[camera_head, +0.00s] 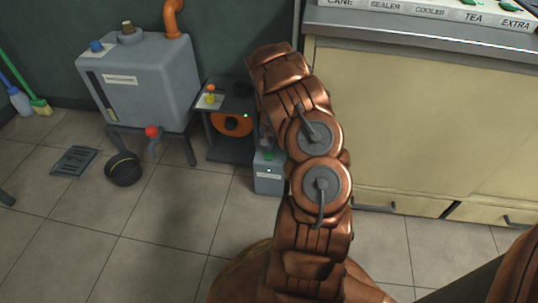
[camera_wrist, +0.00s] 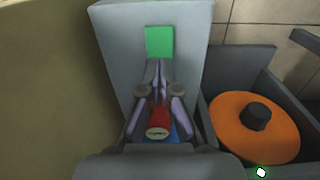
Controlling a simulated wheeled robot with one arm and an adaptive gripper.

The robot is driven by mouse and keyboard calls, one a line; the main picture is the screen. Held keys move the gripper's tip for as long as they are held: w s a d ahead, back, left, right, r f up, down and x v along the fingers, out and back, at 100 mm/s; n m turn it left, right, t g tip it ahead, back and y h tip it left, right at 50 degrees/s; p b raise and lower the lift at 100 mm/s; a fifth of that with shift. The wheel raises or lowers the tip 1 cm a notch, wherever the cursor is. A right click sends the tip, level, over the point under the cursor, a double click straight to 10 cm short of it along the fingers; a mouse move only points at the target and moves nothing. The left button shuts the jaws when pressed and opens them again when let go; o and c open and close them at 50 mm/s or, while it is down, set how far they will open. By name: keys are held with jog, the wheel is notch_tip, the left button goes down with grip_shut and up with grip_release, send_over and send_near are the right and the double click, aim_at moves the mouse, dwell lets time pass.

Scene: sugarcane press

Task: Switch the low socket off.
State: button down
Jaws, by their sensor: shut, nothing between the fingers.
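The low socket (camera_head: 268,185) is a small grey box on the floor beside the counter; my arm covers part of it. In the wrist view the grey box (camera_wrist: 110,30) fills the middle, with a green square switch (camera_wrist: 159,40) on its face. My gripper (camera_wrist: 160,66) is shut and empty, with its fingertips just below the green switch in the picture. I cannot tell whether they touch it. A red cylinder (camera_wrist: 158,121) with a pale end and a blue patch show between the finger linkages. In the head view my arm mostly hides the gripper.
A dark unit with an orange disc (camera_head: 231,123) and black knob stands close left of the socket; a green light (camera_wrist: 261,172) glows on it. The cream counter (camera_head: 420,130) is close right. A grey tank (camera_head: 145,80) and black bowl (camera_head: 123,169) are further left.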

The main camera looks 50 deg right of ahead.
jog(key=shift+f, duration=0.9)
dwell(0.6)
jog(key=shift+r, duration=0.1)
jog(key=shift+r+p, duration=1.35)
jog(key=shift+r, duration=2.05)
